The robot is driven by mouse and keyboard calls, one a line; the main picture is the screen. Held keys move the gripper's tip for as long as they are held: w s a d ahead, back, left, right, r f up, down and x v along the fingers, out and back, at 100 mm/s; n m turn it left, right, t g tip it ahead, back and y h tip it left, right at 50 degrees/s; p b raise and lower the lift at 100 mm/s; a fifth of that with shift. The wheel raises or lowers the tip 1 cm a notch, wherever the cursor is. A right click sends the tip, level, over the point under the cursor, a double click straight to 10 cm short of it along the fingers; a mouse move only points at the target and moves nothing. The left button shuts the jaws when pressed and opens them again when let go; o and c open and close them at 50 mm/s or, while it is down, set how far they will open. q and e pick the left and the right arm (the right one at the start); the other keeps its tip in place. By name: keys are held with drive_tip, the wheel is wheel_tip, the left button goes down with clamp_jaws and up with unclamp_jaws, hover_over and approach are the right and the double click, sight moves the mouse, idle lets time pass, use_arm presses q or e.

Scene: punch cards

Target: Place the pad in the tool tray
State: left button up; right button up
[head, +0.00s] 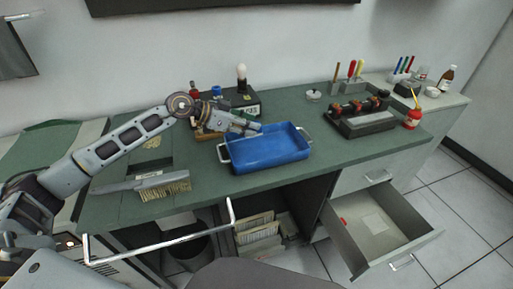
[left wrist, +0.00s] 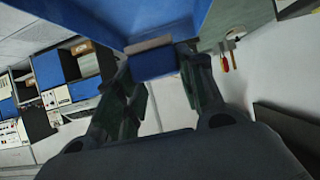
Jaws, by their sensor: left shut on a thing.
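The blue tool tray (head: 268,157), with a metal handle at each end, stands on the green bench top. My left gripper (head: 252,128) reaches over its back left rim. In the left wrist view my left gripper (left wrist: 154,66) is shut on a small block with a tan layer and a blue layer, which looks like the pad (left wrist: 152,62). The tray's blue surface (left wrist: 95,15) fills the top of that view, close to the pad. Whether they touch I cannot tell. The pad is not clear in the head view. My right gripper is not in view.
A brush (head: 160,186) lies left of the tray. A dark box (head: 240,101) stands behind it. A black rack (head: 362,119) and a red oil can (head: 412,117) are to the right. An open drawer (head: 382,225) juts out below the bench. Bench top between tray and rack is clear.

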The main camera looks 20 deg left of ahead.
use_arm(q)
wheel_tip(320, 180, down, 5)
drive_tip(key=shift+r+b, duration=0.2)
drive_tip(key=shift+b, duration=0.1)
drive_tip(key=shift+f, duration=0.45)
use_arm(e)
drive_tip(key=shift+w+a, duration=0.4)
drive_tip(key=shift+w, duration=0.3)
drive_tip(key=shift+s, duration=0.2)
use_arm(q)
drive_tip(key=shift+f, duration=1.15)
drive_tip(key=shift+f+b, duration=0.35)
drive_tip(key=shift+f, duration=0.4)
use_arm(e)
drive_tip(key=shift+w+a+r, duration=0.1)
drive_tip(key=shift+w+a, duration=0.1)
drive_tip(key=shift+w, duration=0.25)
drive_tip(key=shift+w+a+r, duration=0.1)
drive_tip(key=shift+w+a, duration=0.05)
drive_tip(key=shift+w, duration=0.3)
